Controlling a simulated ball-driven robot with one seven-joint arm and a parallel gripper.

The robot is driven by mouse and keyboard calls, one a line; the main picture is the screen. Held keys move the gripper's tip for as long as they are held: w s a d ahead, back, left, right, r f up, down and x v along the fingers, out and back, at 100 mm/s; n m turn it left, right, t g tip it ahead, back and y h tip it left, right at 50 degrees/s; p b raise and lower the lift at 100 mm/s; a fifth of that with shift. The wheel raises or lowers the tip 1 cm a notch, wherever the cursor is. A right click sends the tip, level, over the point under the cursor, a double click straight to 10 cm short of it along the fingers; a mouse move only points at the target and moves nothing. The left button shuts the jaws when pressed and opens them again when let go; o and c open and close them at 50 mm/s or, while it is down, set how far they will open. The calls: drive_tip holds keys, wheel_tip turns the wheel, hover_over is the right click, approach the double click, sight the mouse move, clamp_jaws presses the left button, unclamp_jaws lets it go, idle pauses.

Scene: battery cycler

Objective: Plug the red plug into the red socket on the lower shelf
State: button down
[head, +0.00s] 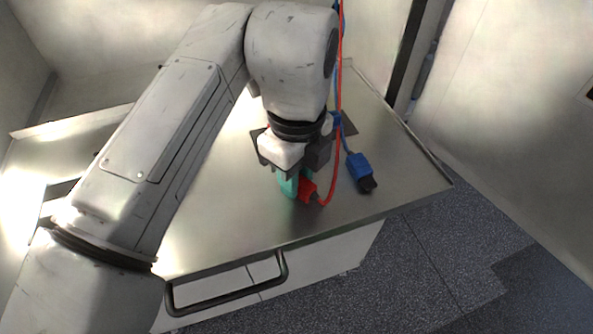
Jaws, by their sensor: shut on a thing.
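The red plug (308,192) is at the teal fingertips of my gripper (296,186), over the metal tabletop. My gripper points down and is shut on the red plug. Its fingers partly hide the plug. A red cable (340,120) runs from the plug up past the right side of my wrist and out of the top of the head view. Whether the plug touches the tabletop is hard to tell. The red socket and the lower shelf do not show in this view.
A blue plug (361,171) with a dark end lies on the metal tabletop (410,181) right of my gripper, its blue cable running upward. A dark handle (230,295) sits below the table's front edge. Clear floor (440,240) lies to the right.

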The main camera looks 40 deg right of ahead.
drive_tip(key=shift+f, duration=0.1)
drive_tip(key=c, duration=0.8)
unclamp_jaws()
wheel_tip(320, 180, up, 11)
drive_tip(key=shift+b, duration=0.4)
drive_tip(key=shift+f, duration=0.1)
